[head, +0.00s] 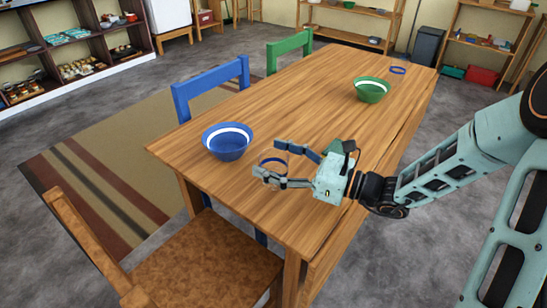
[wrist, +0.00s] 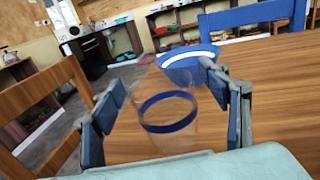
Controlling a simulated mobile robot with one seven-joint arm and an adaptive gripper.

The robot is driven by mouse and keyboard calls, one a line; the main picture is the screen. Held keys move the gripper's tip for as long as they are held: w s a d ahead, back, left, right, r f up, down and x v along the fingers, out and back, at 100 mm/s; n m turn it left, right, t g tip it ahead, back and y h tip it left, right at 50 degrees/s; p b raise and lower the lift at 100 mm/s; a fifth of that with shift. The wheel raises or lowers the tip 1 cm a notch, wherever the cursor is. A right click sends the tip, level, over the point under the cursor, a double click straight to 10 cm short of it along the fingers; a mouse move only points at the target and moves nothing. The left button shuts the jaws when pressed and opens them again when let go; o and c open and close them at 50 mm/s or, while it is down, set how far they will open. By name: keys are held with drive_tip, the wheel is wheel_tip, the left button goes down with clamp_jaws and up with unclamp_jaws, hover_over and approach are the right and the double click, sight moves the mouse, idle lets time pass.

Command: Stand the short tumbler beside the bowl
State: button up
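A clear tumbler with a blue band (head: 272,161) stands on the table between the fingers of my gripper (head: 268,158). In the wrist view, the tumbler (wrist: 168,113) is between the two finger pads of my gripper (wrist: 162,82), with a gap on each side. The gripper is open. A blue bowl with a white band (head: 228,146) stands to the left of the tumbler; it also shows beyond the fingers in the wrist view (wrist: 188,72). A green bowl (head: 371,92) stands farther back on the table.
Another blue-ringed clear item (head: 397,70) is near the table's (head: 310,95) far end. A wooden chair (head: 205,262) is at the near side, with blue (head: 211,86) and green (head: 289,50) chairs along the left edge. The table between the two bowls is clear.

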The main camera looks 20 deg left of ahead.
drive_tip(key=shift+r, duration=0.2)
drive_tip(key=d, duration=0.4)
drive_tip(key=s+d+p, duration=0.1)
drive_tip(key=d, duration=0.3)
drive_tip(key=s+d+p, duration=0.1)
drive_tip(key=d, duration=0.2)
drive_tip(key=shift+s+d, duration=0.15)
drive_tip(key=shift+d, duration=0.25)
